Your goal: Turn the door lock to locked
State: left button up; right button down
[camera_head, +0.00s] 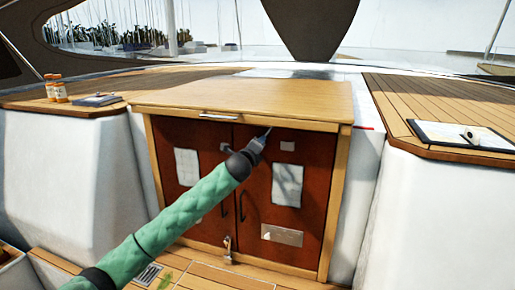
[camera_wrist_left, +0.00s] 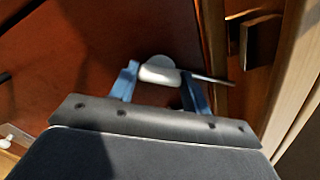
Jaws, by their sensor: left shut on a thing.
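The door lock shows in the left wrist view as a rounded silver-grey knob (camera_wrist_left: 158,69) on a reddish-brown door panel, with a thin pale bar pointing right. My left gripper (camera_wrist_left: 158,82) has its blue fingers on either side of the knob and is shut on it. In the head view my left gripper (camera_head: 266,132) reaches the upper part of the cabinet doors (camera_head: 253,190), near where they meet. There the gripper hides the lock, so how far it is turned cannot be read. My right gripper is not in view.
The cabinet has a wooden top (camera_head: 250,95) overhanging the doors. Paper sheets (camera_head: 288,185) are on the doors, and a small latch (camera_head: 228,250) sits low. A chart (camera_head: 465,134) lies on the right deck; orange bottles (camera_head: 58,90) stand on the left.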

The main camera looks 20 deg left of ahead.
pick_arm(q)
jog(key=shift+n+b, duration=0.5)
jog(key=shift+n, duration=3)
jog(key=o, duration=1.2)
jog(key=shift+o, duration=0.9)
jog(key=shift+w, duration=0.1)
jog(key=s+b, duration=0.3)
jog(key=s, duration=0.5)
jog(key=shift+a, duration=0.15)
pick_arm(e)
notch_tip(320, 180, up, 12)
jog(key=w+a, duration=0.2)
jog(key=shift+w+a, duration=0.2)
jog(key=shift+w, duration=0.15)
